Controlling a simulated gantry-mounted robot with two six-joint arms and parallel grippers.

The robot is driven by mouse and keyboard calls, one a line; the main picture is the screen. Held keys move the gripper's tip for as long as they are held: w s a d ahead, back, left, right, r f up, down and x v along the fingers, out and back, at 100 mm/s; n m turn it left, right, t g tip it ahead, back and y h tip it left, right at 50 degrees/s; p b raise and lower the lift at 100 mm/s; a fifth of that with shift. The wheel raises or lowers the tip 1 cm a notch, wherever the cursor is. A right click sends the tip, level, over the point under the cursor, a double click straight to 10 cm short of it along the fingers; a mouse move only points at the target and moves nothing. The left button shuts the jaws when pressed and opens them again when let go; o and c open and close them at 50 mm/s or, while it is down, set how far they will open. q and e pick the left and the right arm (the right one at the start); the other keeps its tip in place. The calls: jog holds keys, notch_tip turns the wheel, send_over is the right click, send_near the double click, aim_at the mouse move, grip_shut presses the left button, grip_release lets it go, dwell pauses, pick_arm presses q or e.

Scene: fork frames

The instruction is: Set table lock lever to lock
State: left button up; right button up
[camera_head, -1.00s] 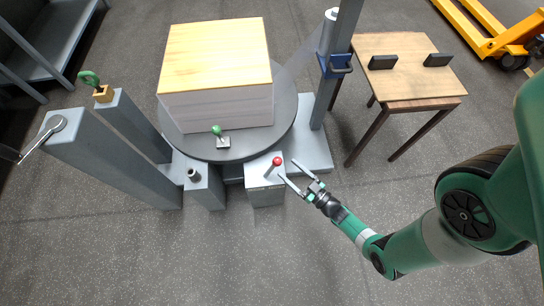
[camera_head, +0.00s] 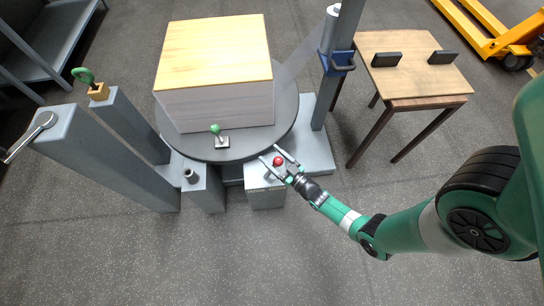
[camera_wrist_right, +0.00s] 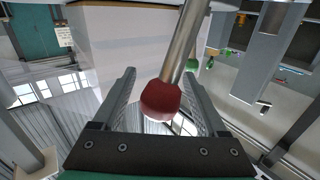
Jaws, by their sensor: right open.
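A lever with a red ball knob (camera_head: 278,161) stands on a light grey box (camera_head: 265,190) at the front of the round turntable (camera_head: 290,120). In the right wrist view the red knob (camera_wrist_right: 160,100) and its metal rod (camera_wrist_right: 183,42) lie between my fingers. My right gripper (camera_head: 271,154) is open, with one finger on each side of the knob; it also shows in the right wrist view (camera_wrist_right: 160,74). Whether a finger touches the lever I cannot tell. A small lever with a green knob (camera_head: 215,128) sits on the turntable. My left gripper is out of view.
A large box with a wooden top (camera_head: 215,50) fills much of the turntable. Grey posts (camera_head: 100,155) stand at the left, one with a crank handle (camera_head: 42,121). A blue-collared column (camera_head: 335,60) and a small wooden table (camera_head: 420,80) are at the right.

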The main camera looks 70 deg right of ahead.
grip_shut()
dwell(0.4)
dwell(1.1)
